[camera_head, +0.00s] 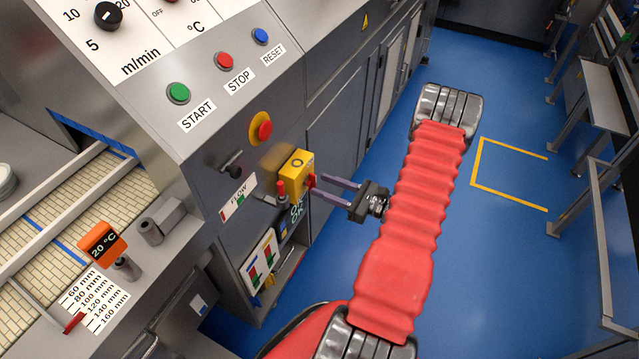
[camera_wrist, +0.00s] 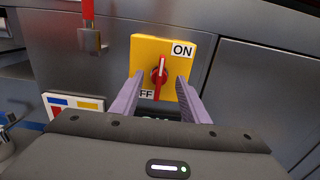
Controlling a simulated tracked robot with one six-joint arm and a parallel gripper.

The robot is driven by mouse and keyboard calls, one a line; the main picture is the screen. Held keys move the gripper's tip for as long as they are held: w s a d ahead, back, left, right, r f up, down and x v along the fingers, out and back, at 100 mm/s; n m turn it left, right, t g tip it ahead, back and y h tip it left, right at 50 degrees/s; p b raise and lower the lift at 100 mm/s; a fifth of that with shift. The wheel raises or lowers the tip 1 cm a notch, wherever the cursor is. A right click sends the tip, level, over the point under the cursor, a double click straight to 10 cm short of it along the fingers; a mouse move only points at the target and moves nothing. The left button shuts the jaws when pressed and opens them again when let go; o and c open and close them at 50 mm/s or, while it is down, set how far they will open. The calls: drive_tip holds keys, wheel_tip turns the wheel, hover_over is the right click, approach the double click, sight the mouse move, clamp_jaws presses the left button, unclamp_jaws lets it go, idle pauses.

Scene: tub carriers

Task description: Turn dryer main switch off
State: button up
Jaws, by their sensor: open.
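The dryer main switch is a yellow box (camera_head: 296,172) with a red knob (camera_head: 310,180) on the grey machine front. In the wrist view the yellow box (camera_wrist: 142,52) shows "ON" at its upper right. An "OFF" label at its lower left is partly hidden by my left finger. The red knob (camera_wrist: 159,75) stands nearly upright, with a pale mark on its upper part. My gripper (camera_head: 318,186) is open in front of the box. In the wrist view its two purple fingers (camera_wrist: 159,79) lie on either side of the knob, with visible gaps. I cannot tell how deep they reach.
A chart (camera_head: 261,264) is below. Blue floor (camera_head: 450,275) is free to the right.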

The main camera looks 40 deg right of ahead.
drive_tip(key=shift+x, duration=1.3)
drive_tip(key=c, duration=0.9)
drive_tip(key=shift+d, duration=0.15)
drive_tip(key=shift+c, duration=0.3)
drive_tip(key=shift+m, duration=0.5)
